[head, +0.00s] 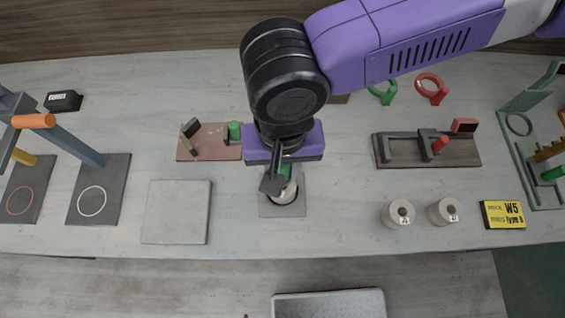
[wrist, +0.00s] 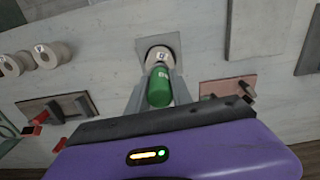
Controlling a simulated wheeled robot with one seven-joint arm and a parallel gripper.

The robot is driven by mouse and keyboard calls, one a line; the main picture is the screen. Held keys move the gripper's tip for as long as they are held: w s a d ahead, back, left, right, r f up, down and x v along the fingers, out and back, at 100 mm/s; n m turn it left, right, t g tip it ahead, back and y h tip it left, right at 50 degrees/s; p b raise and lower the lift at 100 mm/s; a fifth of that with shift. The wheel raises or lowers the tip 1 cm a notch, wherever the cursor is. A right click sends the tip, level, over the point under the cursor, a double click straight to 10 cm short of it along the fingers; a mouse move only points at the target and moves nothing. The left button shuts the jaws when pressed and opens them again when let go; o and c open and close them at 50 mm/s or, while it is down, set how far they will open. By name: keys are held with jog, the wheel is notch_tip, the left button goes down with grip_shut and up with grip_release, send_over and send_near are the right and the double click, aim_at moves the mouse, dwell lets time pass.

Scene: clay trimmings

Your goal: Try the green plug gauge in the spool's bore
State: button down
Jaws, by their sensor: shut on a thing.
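My gripper (head: 277,182) is shut on the green plug gauge (wrist: 159,86), which shows as a green cylinder between the fingers in the wrist view. In the head view only a little of the gauge (head: 287,171) shows beside the jaws. A pale spool (head: 285,193) stands in a dark ring on a grey square plate (head: 297,209), directly below the gripper. In the wrist view the gauge points toward this spool (wrist: 158,53). The fingers and gauge cover much of the spool, so I cannot tell whether the tip is in the bore.
Two labelled spools (head: 398,214) (head: 446,211) stand at right beside a yellow W5 Type B sign (head: 503,214). A reddish board (head: 205,152) carries a green piece (head: 234,131). A dark board (head: 467,157) holds a red-ended tool. A bare grey slab (head: 176,212) lies left.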

jog(key=shift+f+b, duration=1.25)
jog(key=shift+f, duration=0.95)
dwell(0.5)
jog(key=shift+f, duration=0.25)
dwell(1.0)
jog(key=shift+r+p, duration=4.1)
jog(key=shift+r, duration=0.25)
